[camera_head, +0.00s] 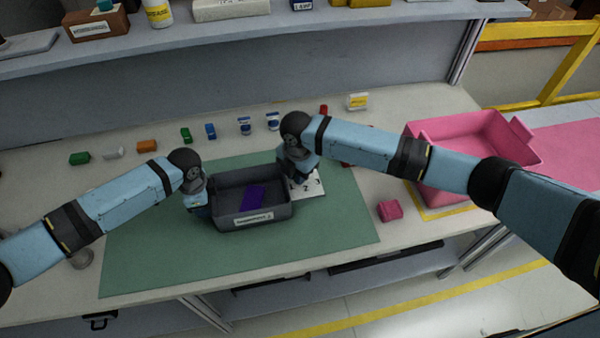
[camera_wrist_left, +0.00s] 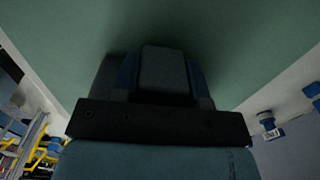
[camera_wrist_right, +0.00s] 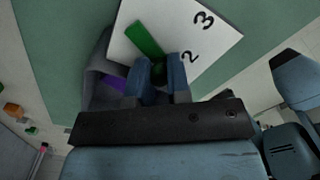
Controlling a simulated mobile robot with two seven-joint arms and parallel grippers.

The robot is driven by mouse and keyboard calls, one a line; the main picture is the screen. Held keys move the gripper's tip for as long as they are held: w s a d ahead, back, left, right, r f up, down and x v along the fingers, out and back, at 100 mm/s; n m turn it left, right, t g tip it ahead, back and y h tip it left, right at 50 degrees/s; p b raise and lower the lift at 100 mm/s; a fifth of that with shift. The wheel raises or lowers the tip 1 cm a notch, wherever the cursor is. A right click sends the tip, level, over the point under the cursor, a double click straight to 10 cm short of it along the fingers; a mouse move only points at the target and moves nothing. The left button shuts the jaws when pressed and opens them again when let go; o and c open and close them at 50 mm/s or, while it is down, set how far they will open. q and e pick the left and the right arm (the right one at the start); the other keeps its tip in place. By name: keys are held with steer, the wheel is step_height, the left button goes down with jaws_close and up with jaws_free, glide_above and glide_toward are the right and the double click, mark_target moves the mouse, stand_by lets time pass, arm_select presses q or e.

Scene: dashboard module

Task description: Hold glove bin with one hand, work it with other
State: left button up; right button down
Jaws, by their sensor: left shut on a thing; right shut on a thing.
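A dark grey bin (camera_head: 228,217) with a label on its front stands on the green mat (camera_head: 150,255). A purple item (camera_head: 253,197) lies inside it. My left gripper (camera_head: 203,205) is at the bin's left wall; in the left wrist view (camera_wrist_left: 162,75) its fingers are shut on a grey part that looks like the bin. My right gripper (camera_wrist_right: 160,75) is just right of the bin, low over a white numbered card (camera_wrist_right: 195,25). It is shut, apparently on a green item (camera_wrist_right: 145,40) whose far end shows over the card. My wrist hides its contact in the head view.
A pink bin (camera_head: 470,135) stands at the right, with a small pink block (camera_head: 390,210) near it. Several small coloured items line the table behind the mat, including a green block (camera_head: 79,158) and an orange one (camera_head: 147,146). The front of the mat is clear.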

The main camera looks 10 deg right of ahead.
steer(key=shift+w+a+m, duration=0.1)
steer(key=shift+a+m, duration=0.1)
steer(key=shift+m, duration=0.4)
steer(key=c, duration=1.1)
jaws_free()
